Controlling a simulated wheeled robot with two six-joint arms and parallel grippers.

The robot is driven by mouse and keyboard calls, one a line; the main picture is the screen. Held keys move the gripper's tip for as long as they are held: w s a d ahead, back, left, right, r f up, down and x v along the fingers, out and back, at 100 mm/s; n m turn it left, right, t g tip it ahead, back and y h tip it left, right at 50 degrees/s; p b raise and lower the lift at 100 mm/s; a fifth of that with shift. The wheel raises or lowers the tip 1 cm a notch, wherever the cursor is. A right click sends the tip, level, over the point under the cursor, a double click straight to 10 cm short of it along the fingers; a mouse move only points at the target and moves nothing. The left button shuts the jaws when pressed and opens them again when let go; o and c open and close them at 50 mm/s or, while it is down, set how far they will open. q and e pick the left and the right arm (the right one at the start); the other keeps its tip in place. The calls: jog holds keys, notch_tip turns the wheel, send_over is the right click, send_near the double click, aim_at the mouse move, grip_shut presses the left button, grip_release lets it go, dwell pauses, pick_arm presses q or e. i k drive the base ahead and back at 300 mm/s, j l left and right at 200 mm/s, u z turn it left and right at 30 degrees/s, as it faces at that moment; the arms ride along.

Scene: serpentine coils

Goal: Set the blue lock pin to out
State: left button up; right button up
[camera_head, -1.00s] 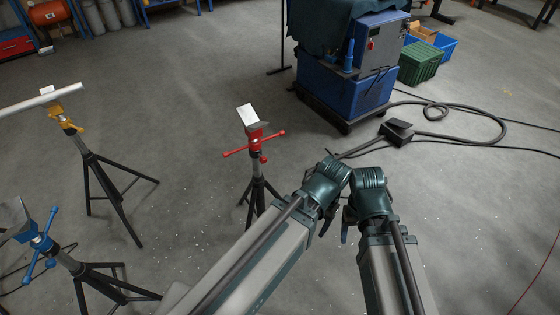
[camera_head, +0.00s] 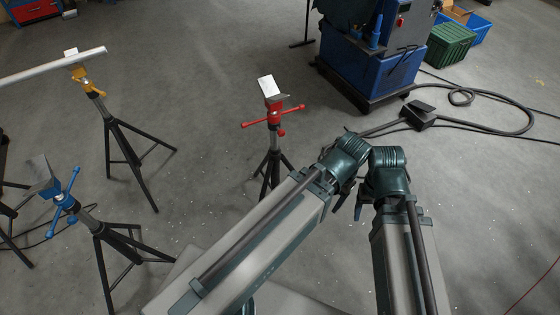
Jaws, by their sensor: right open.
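A blue stand head (camera_head: 67,202) with a blue crossbar handle and a grey V-shaped top stands on a black tripod at the left. I cannot make out a separate lock pin on it, nor whether one is in or out. My right gripper (camera_head: 358,207) is small and dark below the right arm's wrist, open and far to the right of the blue stand. My left arm reaches in to the same middle area. Its gripper (camera_head: 340,194) is dark and partly hidden beside its wrist, so its jaws are unclear.
A red stand (camera_head: 274,113) stands in the middle, close to my left arm. A yellow stand (camera_head: 88,80) at the upper left carries a pale pipe (camera_head: 35,72). A blue machine cart (camera_head: 370,70), a green crate (camera_head: 449,43) and a black pedal (camera_head: 420,112) with cables are at the right.

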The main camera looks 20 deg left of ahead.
aim_at(72, 219)
jog(key=u, duration=0.95)
jog(key=i+u, duration=0.1)
jog(key=u, duration=0.4)
jog(key=j+u, duration=0.1)
jog(key=u, duration=0.85)
jog(key=i+l+u, duration=0.1)
jog(key=u, duration=0.4)
jog(key=z, duration=0.15)
jog(key=j+u, duration=0.15)
jog(key=u, duration=0.2)
